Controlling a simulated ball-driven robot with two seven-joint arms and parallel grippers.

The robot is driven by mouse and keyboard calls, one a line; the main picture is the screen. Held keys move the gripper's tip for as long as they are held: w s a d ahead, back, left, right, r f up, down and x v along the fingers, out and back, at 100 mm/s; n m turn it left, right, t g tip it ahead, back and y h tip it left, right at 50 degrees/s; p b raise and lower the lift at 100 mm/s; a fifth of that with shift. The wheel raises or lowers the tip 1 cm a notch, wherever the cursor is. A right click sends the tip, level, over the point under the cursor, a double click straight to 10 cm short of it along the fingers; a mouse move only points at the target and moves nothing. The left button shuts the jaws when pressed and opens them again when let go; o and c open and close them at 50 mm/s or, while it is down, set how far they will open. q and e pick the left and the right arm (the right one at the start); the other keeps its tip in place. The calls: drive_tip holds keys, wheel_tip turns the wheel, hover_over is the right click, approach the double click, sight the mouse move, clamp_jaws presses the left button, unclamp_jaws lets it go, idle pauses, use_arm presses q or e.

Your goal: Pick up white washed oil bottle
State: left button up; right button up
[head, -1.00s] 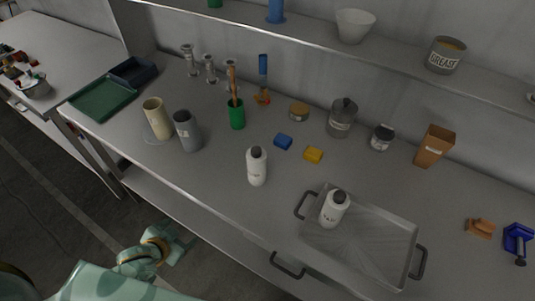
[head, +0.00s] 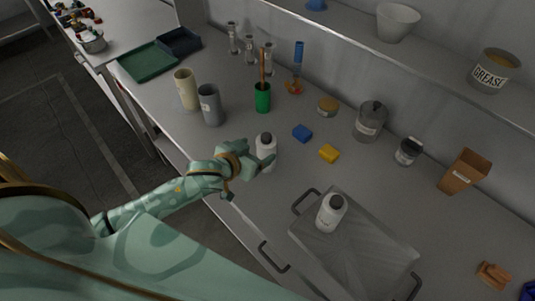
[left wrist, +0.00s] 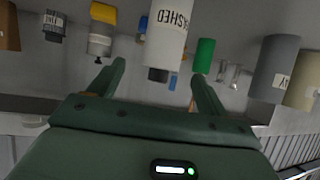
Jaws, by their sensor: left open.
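The white washed oil bottle (head: 266,146), with a dark cap, stands upright on the bench in the head view. It looms upside down in the left wrist view (left wrist: 168,32), where part of its label reads "SHED". My left gripper (head: 257,158) is at the bottle's near side, its fingers pointing at it. In the left wrist view its open fingers (left wrist: 155,80) lie to either side of the bottle's line, with nothing held. I cannot tell whether a finger touches the bottle. My right gripper is in neither current view.
A similar white bottle (head: 330,213) stands in the clear tray (head: 383,279) to the right. Behind the oil bottle are a green cup (head: 263,98), a blue block (head: 302,133) and a yellow block (head: 329,153). Grey (head: 211,104) and cream (head: 187,89) containers stand to the left.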

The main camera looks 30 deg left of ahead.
sight(267, 143)
use_arm(q)
drive_tip(key=shift+x, duration=0.85)
drive_tip(key=b+x, duration=0.1)
drive_tip(key=x, duration=0.4)
drive_tip(key=shift+w+a+f, duration=0.1)
drive_tip(key=shift+w+a, duration=0.05)
drive_tip(key=shift+c, duration=0.9)
drive_tip(key=c, duration=1.1)
